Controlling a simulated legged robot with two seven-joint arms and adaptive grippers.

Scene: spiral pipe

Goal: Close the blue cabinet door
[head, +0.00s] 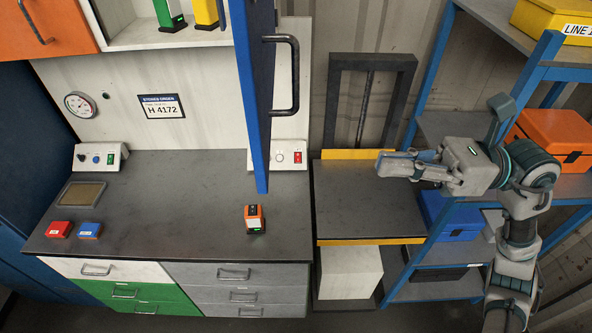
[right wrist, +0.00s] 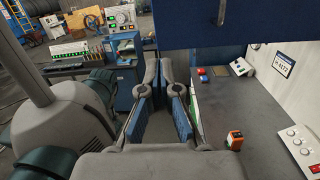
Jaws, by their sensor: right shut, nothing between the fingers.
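The blue cabinet door (head: 253,95) hangs open, seen nearly edge-on in the head view, with a dark bar handle (head: 292,75) on its right side. The open cabinet (head: 130,32) shows its white inside at the upper left. In the right wrist view, a blue panel that looks like the door (right wrist: 235,22) crosses the top right. My right gripper (head: 382,165) is to the right of the door and below its handle, apart from both, with its fingers pointing left. It is shut and empty; its fingers also show in the right wrist view (right wrist: 158,72). My left gripper is not in view.
Below the door is a grey worktop (head: 180,195) with an orange-and-black device (head: 255,219) and red and blue blocks (head: 60,229) on it. A blue-framed shelf (head: 428,90) with boxes stands at the right, close to my right arm. An orange cabinet door (head: 50,25) is at the far left.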

